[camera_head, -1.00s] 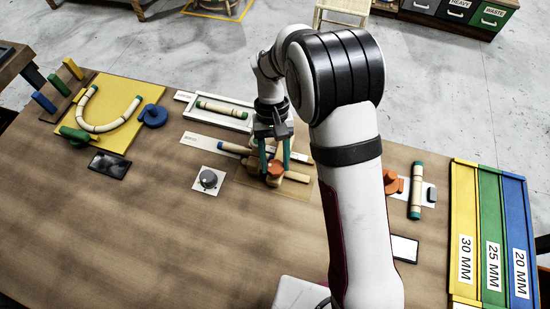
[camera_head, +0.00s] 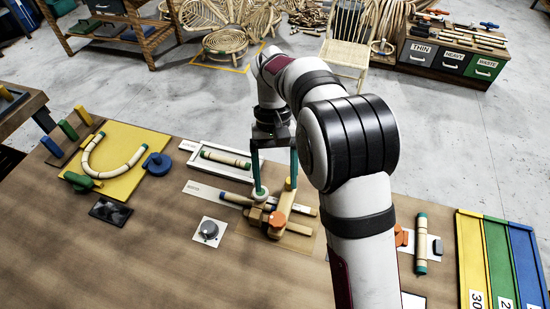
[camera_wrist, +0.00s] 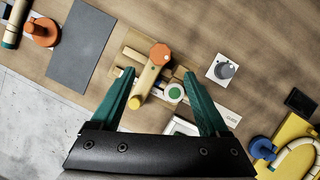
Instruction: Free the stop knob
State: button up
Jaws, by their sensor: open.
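The fixture on the bench carries an orange knob (camera_head: 278,218), which I take to be the stop knob, on a pale wooden bar (camera_head: 286,202). In the wrist view the orange knob (camera_wrist: 160,54) sits at the far end of that slanted bar (camera_wrist: 147,80). My gripper (camera_head: 275,190) is open and empty above the fixture, fingers pointing down. In the wrist view my gripper (camera_wrist: 159,73) has its green fingers wide apart, on either side of the bar and disc. Contact is not visible.
A grey knob on a white plate (camera_head: 209,230) stands left of the fixture. A white tray with a rattan piece (camera_head: 225,157) lies behind. A yellow board with a bent rattan (camera_head: 120,155) is at left. Coloured sorting lanes (camera_head: 472,250) are at right. The front bench is clear.

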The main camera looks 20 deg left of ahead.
jog(key=v, duration=0.6)
jog(key=shift+f, duration=0.1)
jog(key=s+d+r+m+t+y, duration=0.1)
jog(key=s+d+r+m, duration=0.2)
jog(key=s+d, duration=0.3)
jog(key=s+d+r+m+t+y, duration=0.1)
jog(key=s+d+r+m, duration=0.2)
jog(key=d, duration=0.6)
jog(key=s+d+f+m+t, duration=0.1)
jog(key=s+d+f+m, duration=0.1)
jog(key=s, duration=0.4)
jog(key=s+d+f+m+y, duration=0.1)
jog(key=s+d+f+m, duration=0.1)
jog(key=s, duration=0.4)
jog(key=shift+s+d+f+t+y, duration=0.15)
jog(key=shift+s+f+t+y, duration=0.2)
jog(key=shift+f, duration=0.5)
